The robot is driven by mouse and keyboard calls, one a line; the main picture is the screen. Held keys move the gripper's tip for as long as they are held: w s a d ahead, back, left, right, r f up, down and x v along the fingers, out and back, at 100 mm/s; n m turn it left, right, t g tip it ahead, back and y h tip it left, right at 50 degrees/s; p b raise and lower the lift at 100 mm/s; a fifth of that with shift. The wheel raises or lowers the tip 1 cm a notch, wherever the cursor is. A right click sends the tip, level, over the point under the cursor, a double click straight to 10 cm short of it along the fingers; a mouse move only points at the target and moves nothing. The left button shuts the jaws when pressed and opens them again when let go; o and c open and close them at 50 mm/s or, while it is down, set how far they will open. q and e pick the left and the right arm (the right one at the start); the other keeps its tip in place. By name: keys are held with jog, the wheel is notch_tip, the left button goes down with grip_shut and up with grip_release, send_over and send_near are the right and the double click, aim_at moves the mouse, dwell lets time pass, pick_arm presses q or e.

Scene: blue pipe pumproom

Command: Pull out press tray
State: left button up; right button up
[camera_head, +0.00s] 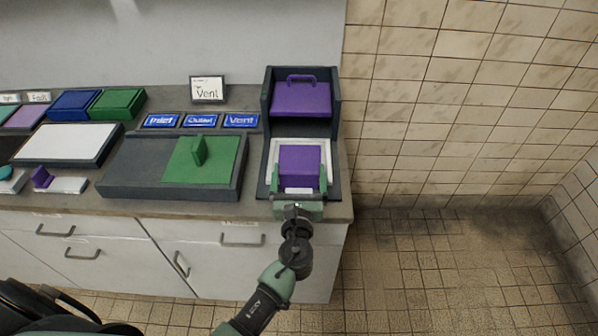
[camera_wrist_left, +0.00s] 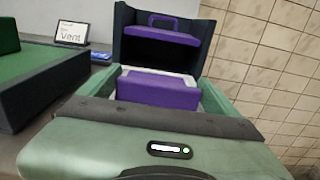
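The press (camera_head: 335,105) is a dark frame at the right end of the counter, with a purple upper plate (camera_head: 301,99) that has a loop handle. Below it lies the white press tray (camera_head: 272,160) with a purple block (camera_head: 299,160) on it. The tray also shows in the left wrist view (camera_wrist_left: 190,77), with the block (camera_wrist_left: 158,91) between my fingers. My left gripper (camera_head: 299,184) is at the tray's front, open wide, one green finger on each side of the block. I cannot tell whether the fingers touch it. The gripper body hides the tray's front edge. My right gripper is not in view.
Left of the press stands a dark station (camera_head: 130,165) with a green plate (camera_head: 205,160). Blue labels (camera_head: 200,121) and a "Vent" card (camera_head: 208,89) are behind it. A tiled wall (camera_head: 450,100) is to the right. The floor (camera_head: 430,260) right of the counter is clear.

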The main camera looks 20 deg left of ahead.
pick_arm(q)
jog(key=shift+s, duration=0.25)
jog(key=b+v, duration=0.1)
jog(key=v, duration=0.6)
jog(key=shift+s+d, duration=0.15)
dwell(0.4)
